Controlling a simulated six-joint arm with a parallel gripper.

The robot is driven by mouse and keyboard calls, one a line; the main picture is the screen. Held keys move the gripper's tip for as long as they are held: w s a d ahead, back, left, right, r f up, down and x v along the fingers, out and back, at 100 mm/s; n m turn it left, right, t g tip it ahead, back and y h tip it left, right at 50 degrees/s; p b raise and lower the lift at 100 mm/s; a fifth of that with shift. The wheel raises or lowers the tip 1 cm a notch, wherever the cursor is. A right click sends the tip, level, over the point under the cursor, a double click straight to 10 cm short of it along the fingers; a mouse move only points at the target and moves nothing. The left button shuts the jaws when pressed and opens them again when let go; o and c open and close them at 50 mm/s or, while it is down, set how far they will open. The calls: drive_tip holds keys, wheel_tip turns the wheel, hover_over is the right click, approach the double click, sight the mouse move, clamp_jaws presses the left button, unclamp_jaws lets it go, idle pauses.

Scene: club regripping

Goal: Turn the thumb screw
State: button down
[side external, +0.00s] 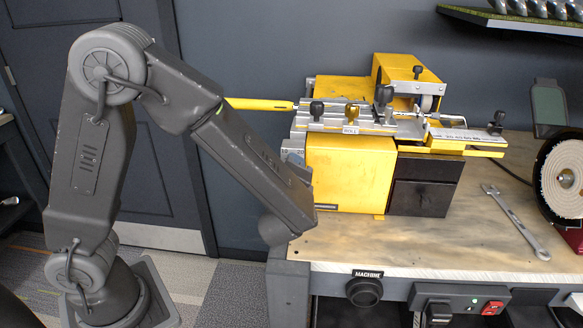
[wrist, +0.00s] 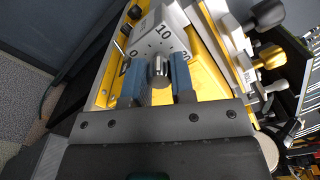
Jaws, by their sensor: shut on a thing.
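In the wrist view, a small silver cylindrical thumb screw (wrist: 159,70) sits between the two blue fingers of my gripper (wrist: 158,80). The fingers are shut on it, one on each side. Just beyond it is a pale scale block (wrist: 158,32) marked with 0, 10 and 20. The yellow machine (side external: 345,165) stands on the bench in the side external view. There, my forearm reaches to the machine's left end and hides the thumb screw and most of my gripper.
Black knobs and a gold knob (side external: 351,112) stand along the machine's top. A yellow-handled rod (side external: 260,104) sticks out to the left. A wrench (side external: 515,222) and a round buffing wheel (side external: 563,180) are at right on the wooden bench (side external: 450,240).

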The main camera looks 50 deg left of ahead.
drive_tip(key=n, duration=0.6)
drive_tip(key=shift+n, duration=0.4)
idle(0.4)
drive_tip(key=c, duration=1)
unclamp_jaws()
drive_tip(key=shift+o, duration=0.2)
drive_tip(key=v, duration=1.4)
drive_tip(key=shift+a+r, duration=0.1)
